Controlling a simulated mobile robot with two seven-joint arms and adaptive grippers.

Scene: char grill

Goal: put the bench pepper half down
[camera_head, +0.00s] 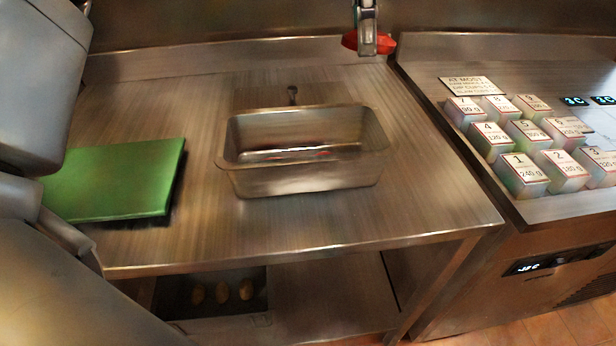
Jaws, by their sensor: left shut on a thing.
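My left gripper (367,40) is at the top of the head view, above the back of the steel bench. It is shut on the red pepper half (352,41), which shows on both sides of its fingertips. The pepper half is held behind and to the right of the steel pan (255,183), apart from it. The pan stands on the steel bench (420,190), with small reddish patches visible inside. My right gripper is not in view.
A green board (115,180) lies at the bench's left, partly hidden by my arm. A counter with numbered weight-marked blocks (525,175) stands at the right. A dark tray (175,300) with 3 pale roundish items is below. The bench right of the pan is clear.

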